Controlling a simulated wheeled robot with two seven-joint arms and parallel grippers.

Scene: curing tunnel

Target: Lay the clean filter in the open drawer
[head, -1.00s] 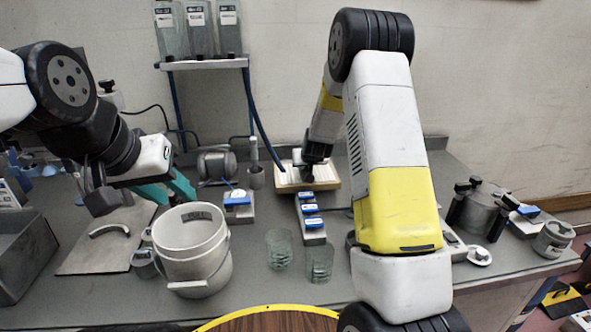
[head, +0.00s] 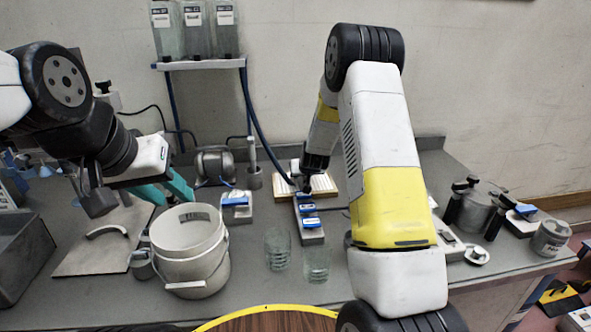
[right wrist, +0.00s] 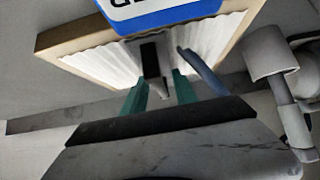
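The clean filter (head: 322,185), white and pleated in a tan frame, is at the back middle of the bench in the head view, partly hidden by my right gripper (head: 305,187). In the right wrist view the filter (right wrist: 85,57) fills the upper part. The teal fingertips of my right gripper (right wrist: 160,88) are against it with a narrow dark piece between them; the grip appears shut on the filter, though the contact is partly hidden. My left gripper (head: 168,190) has its teal fingers apart, empty, behind the white bucket. I cannot identify the open drawer for certain.
A white bucket (head: 188,255) stands at front left, beside a flat plate (head: 85,255) and a grey bin (head: 30,255). A strip with blue blocks (head: 311,238) and two clear beakers (head: 317,264) are in the middle. A grey pot (head: 478,212) stands at right.

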